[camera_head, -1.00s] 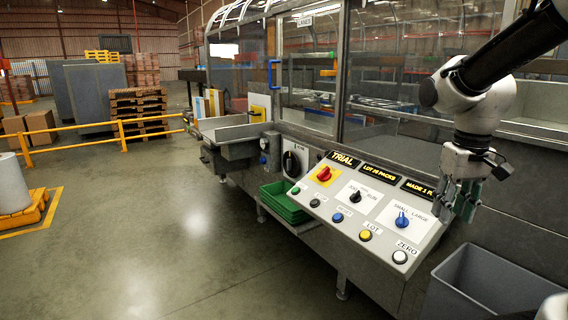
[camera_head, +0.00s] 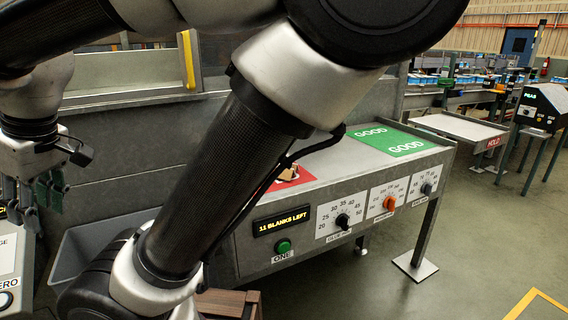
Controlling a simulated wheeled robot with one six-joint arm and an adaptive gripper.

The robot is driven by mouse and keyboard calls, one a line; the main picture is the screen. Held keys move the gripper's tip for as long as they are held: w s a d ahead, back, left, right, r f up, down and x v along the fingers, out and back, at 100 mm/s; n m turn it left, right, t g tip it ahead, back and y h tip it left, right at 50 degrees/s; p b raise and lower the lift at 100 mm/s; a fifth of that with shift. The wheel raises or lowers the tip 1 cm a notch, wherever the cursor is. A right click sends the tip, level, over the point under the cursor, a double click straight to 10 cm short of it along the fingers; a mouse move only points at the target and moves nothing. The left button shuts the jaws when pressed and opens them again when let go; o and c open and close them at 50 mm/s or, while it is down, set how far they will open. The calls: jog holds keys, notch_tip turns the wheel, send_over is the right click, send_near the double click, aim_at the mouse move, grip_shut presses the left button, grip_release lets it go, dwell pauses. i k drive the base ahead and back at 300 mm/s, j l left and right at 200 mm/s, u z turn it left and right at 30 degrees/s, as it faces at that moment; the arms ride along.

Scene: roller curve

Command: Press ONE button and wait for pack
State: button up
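The green button (camera_head: 283,246) labelled ONE is on the front of a grey machine panel, below a display (camera_head: 281,221) reading "11 BLANKS LEFT". My gripper (camera_head: 34,194) hangs at the far left edge, fingers pointing down, well away from the button. Nothing shows between its fingers, but their gap is unclear. A small brown item (camera_head: 288,173) lies on the red area (camera_head: 296,184) of the machine top. My arm crosses the middle of the view and hides part of the panel's left side and of the red area.
Three dials, black (camera_head: 342,221), orange (camera_head: 389,203) and black (camera_head: 426,189), sit right of the button. A green GOOD area (camera_head: 390,141) covers the top's far end. A grey bin (camera_head: 90,245) stands left of my arm. Open floor (camera_head: 470,260) lies at right.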

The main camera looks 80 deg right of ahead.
aim_at(285, 246)
jog(key=k+j+z, duration=0.15)
jog(key=z, duration=0.2)
jog(key=k+j+z, duration=0.3)
jog(key=i+l+z, duration=0.1)
jog(key=z, duration=2.65)
